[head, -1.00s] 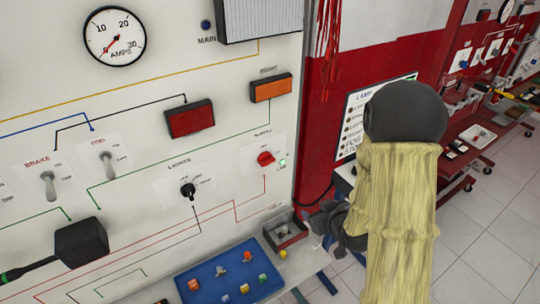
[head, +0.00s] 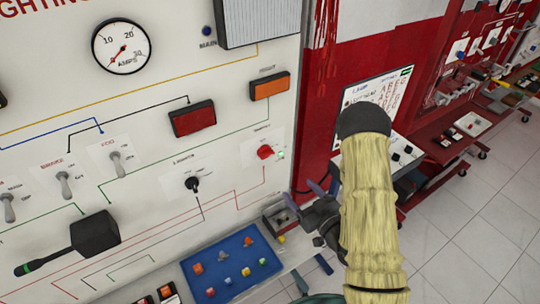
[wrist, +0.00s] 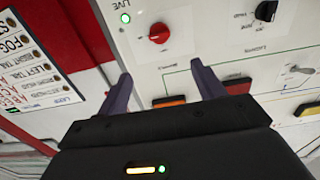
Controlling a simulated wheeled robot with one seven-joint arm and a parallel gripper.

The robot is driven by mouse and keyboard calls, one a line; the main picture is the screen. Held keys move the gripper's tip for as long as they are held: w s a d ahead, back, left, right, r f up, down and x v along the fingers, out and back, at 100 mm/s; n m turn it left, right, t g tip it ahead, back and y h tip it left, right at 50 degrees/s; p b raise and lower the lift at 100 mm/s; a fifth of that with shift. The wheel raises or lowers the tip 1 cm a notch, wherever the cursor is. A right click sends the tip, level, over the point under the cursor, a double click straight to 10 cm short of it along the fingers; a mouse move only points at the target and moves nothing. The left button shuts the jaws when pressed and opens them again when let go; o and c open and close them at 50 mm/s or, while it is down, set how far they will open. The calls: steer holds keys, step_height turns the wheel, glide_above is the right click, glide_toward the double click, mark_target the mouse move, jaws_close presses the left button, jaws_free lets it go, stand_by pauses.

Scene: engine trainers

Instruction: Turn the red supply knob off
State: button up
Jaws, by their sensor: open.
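The red supply knob (head: 265,152) is on the right side of the white lighting panel (head: 230,100), with a lit green lamp (head: 281,155) beside it. In the wrist view the red knob (wrist: 159,33) is at the top centre, beyond my fingertips, with the green LIVE lamp (wrist: 125,18) to its left. My gripper (head: 305,194) is open and empty, to the right of and below the knob in the head view. In the wrist view my gripper (wrist: 160,75) has its two fingers spread apart, not touching the knob.
The black lights knob (head: 192,184) is left of the supply knob. Orange (head: 270,86) and red (head: 193,118) lamps sit above. A blue tray (head: 232,268) with small parts and a grey bin (head: 277,218) are below. A lamp chart (head: 378,95) hangs to the right.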

steer(key=shift+w+f, duration=0.1)
steer(key=b, duration=1)
glide_toward(269, 155)
steer(key=p+x, duration=0.4)
steer(key=x, duration=0.5)
steer(key=shift+w+a+p, duration=0.15)
steer(key=shift+a+p, duration=0.05)
steer(key=shift+p, duration=0.1)
steer(key=shift+c, duration=0.5)
steer(key=c, duration=0.9)
